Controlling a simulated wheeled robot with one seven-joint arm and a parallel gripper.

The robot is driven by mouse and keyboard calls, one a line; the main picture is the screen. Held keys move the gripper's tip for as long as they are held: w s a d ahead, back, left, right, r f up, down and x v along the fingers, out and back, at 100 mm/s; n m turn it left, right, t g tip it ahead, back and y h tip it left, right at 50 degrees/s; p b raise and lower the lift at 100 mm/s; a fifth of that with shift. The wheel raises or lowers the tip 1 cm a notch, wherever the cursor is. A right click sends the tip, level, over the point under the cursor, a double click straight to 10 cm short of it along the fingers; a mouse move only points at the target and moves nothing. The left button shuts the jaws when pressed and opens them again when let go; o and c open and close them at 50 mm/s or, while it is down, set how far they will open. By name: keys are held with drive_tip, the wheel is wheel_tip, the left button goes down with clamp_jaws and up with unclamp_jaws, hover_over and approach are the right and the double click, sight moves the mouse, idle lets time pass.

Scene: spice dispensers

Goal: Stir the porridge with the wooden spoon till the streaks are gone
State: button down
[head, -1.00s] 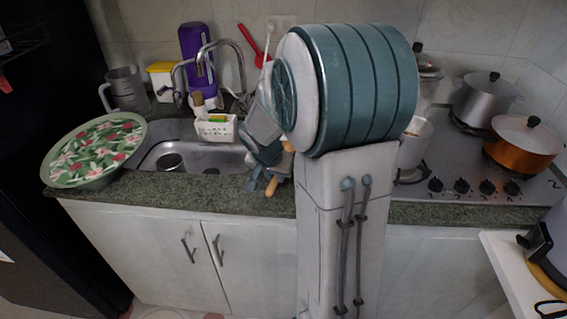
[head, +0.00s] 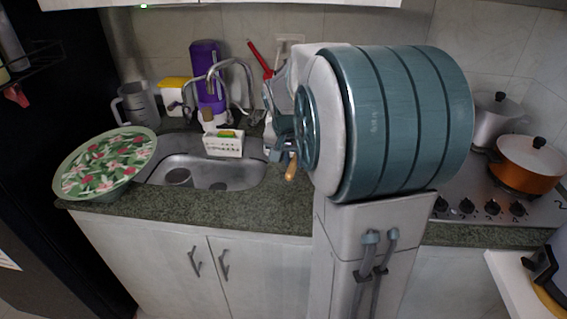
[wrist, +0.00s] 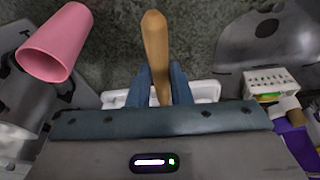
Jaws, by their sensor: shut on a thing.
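A wooden handle (wrist: 155,50), likely the spoon's, stands between the fingers of my gripper (wrist: 160,88) in the wrist view. The gripper is shut on it. Its rounded end points to the top of that view; its other end is hidden behind the gripper body. In the head view my gripper (head: 284,150) is over the counter right of the sink, partly hidden by my arm, and the wooden tip (head: 291,168) shows below it. No porridge or streaks can be seen in either view.
A white tray-like thing (wrist: 206,91) lies behind the fingers. A pink cup (wrist: 55,42) is at upper left. A white caddy (head: 223,144) stands by the sink (head: 240,177); a patterned tray (head: 78,190) is left. A copper pot (head: 528,165) stands on the stove.

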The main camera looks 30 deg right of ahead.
drive_tip(key=s+d+r+n+g+h+p, duration=0.45)
drive_tip(key=s+d+r+n+p, duration=0.3)
drive_tip(key=d+r, duration=0.45)
drive_tip(key=s+d+r+n+g+h+p, duration=0.5)
drive_tip(key=s+d+r+n, duration=0.4)
drive_tip(key=d, duration=0.5)
drive_tip(key=shift+s+a+f+m+b, duration=0.95)
drive_tip(key=shift+s+a+m+b, duration=0.2)
drive_tip(key=shift+s+a+b, duration=0.4)
drive_tip(key=w+d+f+b, duration=0.1)
drive_tip(key=w+f+b, duration=0.1)
drive_tip(key=f, duration=0.3)
drive_tip(key=w+d+f+b, duration=0.2)
drive_tip(key=f+b, duration=0.2)
drive_tip(key=f, duration=0.1)
drive_tip(key=shift+w+f+y, duration=0.2)
drive_tip(key=shift+w+y, duration=0.1)
drive_tip(key=shift+y, duration=0.05)
